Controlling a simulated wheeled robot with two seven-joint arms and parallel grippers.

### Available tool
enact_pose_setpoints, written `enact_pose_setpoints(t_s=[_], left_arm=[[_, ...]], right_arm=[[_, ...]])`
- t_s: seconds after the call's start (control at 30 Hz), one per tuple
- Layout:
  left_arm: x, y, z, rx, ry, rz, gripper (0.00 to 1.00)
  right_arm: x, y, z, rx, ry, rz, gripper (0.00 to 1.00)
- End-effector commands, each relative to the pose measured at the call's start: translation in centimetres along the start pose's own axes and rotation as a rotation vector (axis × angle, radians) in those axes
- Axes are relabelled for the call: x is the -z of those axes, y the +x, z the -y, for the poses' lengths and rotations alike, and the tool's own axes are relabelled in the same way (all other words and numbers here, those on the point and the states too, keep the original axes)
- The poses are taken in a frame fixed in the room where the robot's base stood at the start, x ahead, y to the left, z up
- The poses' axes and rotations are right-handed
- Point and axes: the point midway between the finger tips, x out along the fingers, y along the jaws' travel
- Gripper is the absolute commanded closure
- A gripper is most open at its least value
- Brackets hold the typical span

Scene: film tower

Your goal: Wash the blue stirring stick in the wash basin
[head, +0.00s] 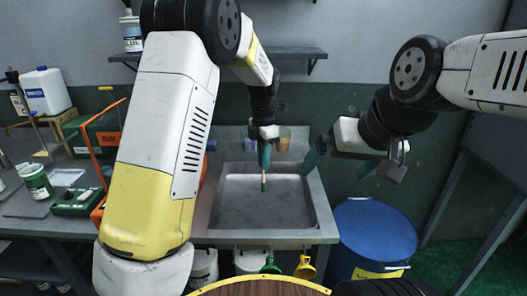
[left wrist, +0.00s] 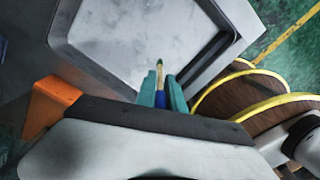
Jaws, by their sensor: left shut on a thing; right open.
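The wash basin (head: 265,234) is a grey metal sink in the middle of the head view; its floor also fills the top of the left wrist view (left wrist: 125,35). My left gripper (head: 265,160) is shut on the stirring stick (head: 263,181), which points down over the basin. In the head view the stick's lower part looks wood-coloured with a green end. In the left wrist view a blue part of it (left wrist: 160,97) shows between the teal fingers. I cannot tell whether the tip touches the basin floor. My right gripper (head: 337,163) is open and empty, right of the basin.
A blue-lidded barrel (head: 372,228) stands right of the basin, below my right gripper. A wall shelf (head: 300,54) is behind.

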Motion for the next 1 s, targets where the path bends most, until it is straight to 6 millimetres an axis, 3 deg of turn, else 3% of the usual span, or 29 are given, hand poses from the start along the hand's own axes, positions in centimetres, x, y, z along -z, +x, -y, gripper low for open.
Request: enact_pose_setpoints(t_s=[1.0], left_arm=[[0.0, 10.2, 0.0, 0.001, 0.000, 0.000, 1.00]], right_arm=[[0.0, 0.0, 0.0, 0.000, 0.000, 0.000, 0.00]])
